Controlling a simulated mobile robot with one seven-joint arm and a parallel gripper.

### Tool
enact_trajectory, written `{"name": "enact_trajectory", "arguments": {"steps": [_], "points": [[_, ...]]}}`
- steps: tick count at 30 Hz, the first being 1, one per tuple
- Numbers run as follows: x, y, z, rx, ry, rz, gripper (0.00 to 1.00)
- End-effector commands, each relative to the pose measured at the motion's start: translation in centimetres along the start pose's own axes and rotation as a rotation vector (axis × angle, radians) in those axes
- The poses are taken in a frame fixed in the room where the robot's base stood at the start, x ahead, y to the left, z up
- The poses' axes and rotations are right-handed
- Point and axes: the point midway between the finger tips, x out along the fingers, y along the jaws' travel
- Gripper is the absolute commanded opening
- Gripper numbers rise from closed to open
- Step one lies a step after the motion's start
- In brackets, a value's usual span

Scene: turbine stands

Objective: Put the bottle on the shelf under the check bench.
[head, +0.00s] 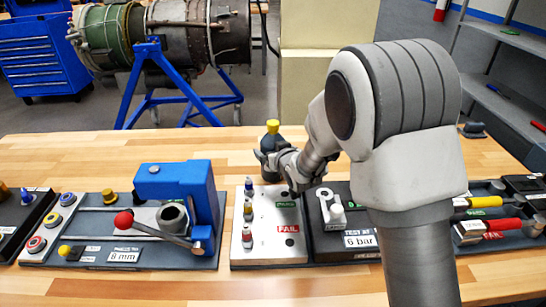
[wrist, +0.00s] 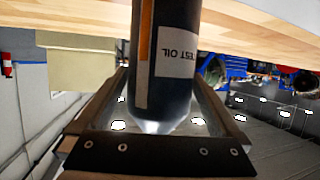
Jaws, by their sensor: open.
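The dark bottle (head: 272,139) with a yellow cap stands upright on the wooden bench top (head: 110,150), behind the white plate of gauges. My gripper (head: 277,163) is at the bottle, low on its body. In the wrist view the bottle (wrist: 165,60) fills the space between my two open fingers (wrist: 165,90), and part of its "TEST OIL" label shows. I cannot tell whether either finger touches it. The shelf under the bench is not in view.
A blue press fixture (head: 178,185) stands left of the white PASS/FAIL plate (head: 270,240). A black "6 bar" test block (head: 345,225) is to its right, and a tool tray (head: 490,220) lies further right. Beyond the bench are a turbine on a blue stand (head: 150,75) and wall shelving (head: 505,105).

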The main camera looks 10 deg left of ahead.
Motion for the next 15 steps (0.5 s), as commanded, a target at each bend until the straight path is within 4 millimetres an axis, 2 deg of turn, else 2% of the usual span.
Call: {"name": "enact_trajectory", "arguments": {"steps": [9, 15], "points": [[0.53, 0.0, 0.0, 0.0, 0.0, 0.0, 1.0], [0.51, -0.01, 0.0, 0.0, 0.0, 0.0, 0.64]]}}
